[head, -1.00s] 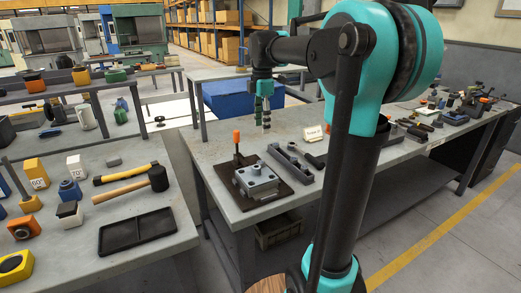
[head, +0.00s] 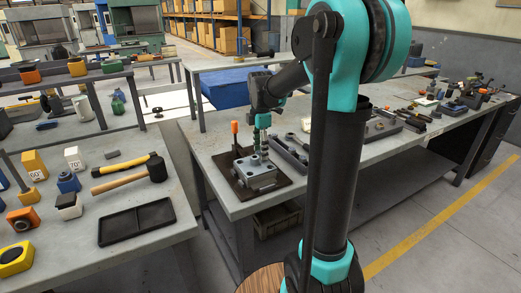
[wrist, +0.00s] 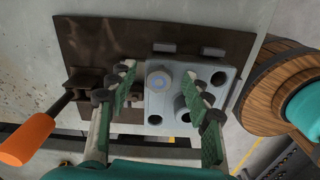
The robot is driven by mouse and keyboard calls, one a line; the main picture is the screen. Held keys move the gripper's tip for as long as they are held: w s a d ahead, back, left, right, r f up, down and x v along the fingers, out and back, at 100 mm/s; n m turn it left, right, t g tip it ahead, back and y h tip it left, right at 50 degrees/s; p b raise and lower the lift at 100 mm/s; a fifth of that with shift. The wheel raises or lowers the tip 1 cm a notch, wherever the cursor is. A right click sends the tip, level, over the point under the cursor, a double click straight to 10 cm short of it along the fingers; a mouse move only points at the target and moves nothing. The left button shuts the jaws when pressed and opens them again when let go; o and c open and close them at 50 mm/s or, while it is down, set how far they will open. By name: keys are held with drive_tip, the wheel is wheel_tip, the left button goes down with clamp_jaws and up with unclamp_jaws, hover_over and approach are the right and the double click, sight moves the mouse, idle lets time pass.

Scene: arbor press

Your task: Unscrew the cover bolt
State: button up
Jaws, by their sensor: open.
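The grey block (head: 257,178) sits on a dark base plate (head: 285,187) on the bench. It also shows in the wrist view (wrist: 220,98), with several dark holes in its top. A round, pale bolt head (wrist: 158,82) stands on the block. My gripper (wrist: 158,84) is open, with one green-padded finger on each side of the bolt head in this view. No contact with it can be made out. In the head view my gripper (head: 262,147) points down just above the block, hiding the bolt.
An orange-handled lever (head: 235,133) stands on the plate left of my gripper and shows in the wrist view (wrist: 40,130). A black tray (head: 137,225) and mallets lie on the left bench.

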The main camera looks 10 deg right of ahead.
clamp_jaws()
drive_tip(key=n, duration=0.6)
drive_tip(key=shift+w+a, duration=0.1)
drive_tip(key=shift+w, duration=0.05)
drive_tip(key=n, duration=0.6)
drive_tip(key=shift+w+a, duration=0.1)
idle(0.4)
drive_tip(key=shift+c, duration=1.4)
unclamp_jaws()
